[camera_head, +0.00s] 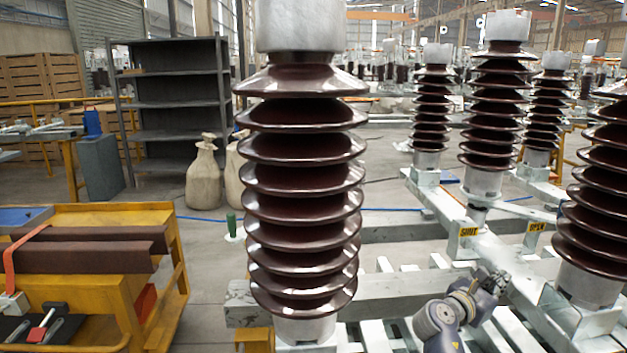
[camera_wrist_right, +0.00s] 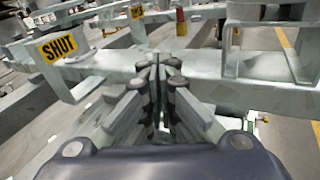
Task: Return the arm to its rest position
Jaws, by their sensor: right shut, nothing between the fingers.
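My right gripper (camera_head: 492,277) shows low at the right of the head view, at the end of my grey arm, beside the pale steel beams of the isolator frame. In the right wrist view, its fingers (camera_wrist_right: 160,66) are together, with nothing between them. They point toward a pale steel beam (camera_wrist_right: 200,68); I cannot tell whether they touch it. My left gripper is not in view.
A large brown ribbed insulator (camera_head: 303,190) stands close in the middle. More insulators (camera_head: 495,110) stand at right. A yellow SHUT label (camera_head: 468,231) and OPEN label (camera_head: 537,226) are near my right gripper. A yellow cart (camera_head: 120,290) is at left, a dark shelf (camera_head: 175,100) behind.

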